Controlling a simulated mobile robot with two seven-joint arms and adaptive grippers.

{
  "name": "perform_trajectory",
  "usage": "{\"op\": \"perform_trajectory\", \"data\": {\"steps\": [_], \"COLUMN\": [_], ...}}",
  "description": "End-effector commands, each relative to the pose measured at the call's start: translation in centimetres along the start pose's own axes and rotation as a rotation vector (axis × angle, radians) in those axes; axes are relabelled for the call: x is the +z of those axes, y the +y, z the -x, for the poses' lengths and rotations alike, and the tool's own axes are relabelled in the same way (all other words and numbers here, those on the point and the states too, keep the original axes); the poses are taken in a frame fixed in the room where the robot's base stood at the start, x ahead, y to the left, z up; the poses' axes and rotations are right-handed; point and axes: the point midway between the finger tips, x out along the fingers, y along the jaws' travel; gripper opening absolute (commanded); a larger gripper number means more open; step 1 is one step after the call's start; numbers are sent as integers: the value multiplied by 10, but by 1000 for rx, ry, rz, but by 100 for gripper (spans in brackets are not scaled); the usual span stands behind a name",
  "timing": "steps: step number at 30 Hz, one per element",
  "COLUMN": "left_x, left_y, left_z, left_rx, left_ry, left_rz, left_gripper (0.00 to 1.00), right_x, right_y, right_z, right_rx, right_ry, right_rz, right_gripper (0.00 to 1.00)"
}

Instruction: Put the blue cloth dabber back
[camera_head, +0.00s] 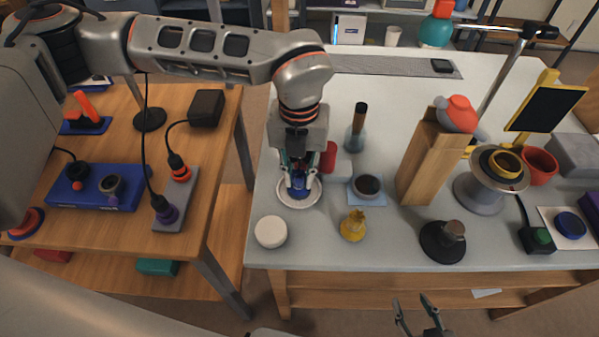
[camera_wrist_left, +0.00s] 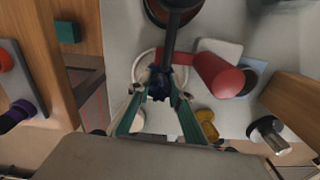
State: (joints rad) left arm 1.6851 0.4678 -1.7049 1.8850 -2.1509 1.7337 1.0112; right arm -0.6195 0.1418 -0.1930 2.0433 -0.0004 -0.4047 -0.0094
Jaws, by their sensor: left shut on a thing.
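The blue cloth dabber (camera_head: 300,186) is between the fingers of my left gripper (camera_head: 298,180), which points down over a small white dish (camera_head: 284,200) on the grey table. In the left wrist view the dabber (camera_wrist_left: 159,90) shows dark blue between the green-sided fingers of the gripper (camera_wrist_left: 158,98), with the pale dish rim (camera_wrist_left: 137,68) around it. The dabber is at or just above the dish; I cannot tell whether it touches. My right gripper (camera_head: 418,314) is at the bottom of the head view, fingers apart and empty, in front of the table.
A round white lid-like piece (camera_head: 271,232), a yellow piece (camera_head: 353,226) and a dark cup on a blue cloth (camera_head: 367,187) are nearby. A wooden block (camera_head: 424,165) stands to the right.

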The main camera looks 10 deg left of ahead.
Motion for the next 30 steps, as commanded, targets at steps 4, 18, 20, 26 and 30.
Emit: {"op": "perform_trajectory", "data": {"steps": [4, 18, 20, 26, 30], "left_x": [1, 1, 1, 1, 2], "left_y": [0, 0, 0, 0, 0], "left_z": [2, -1, -1, 9, 33], "left_rx": [-1, -1, -1, -1, -2], "left_ry": [-3, -3, -3, -5, -9], "left_rz": [0, 0, 0, 0, 0], "left_gripper": [0, 36, 36, 36, 36], "right_x": [-3, -3, -3, -5, -10], "right_y": [1, 1, 1, 2, 3], "right_z": [0, 0, 0, 1, 2], "right_rx": [1, 2, 2, 2, 3], "right_ry": [4, 6, 6, 9, 14], "right_rz": [1, -1, -1, -1, -3], "right_gripper": [40, 40, 40, 40, 40]}}
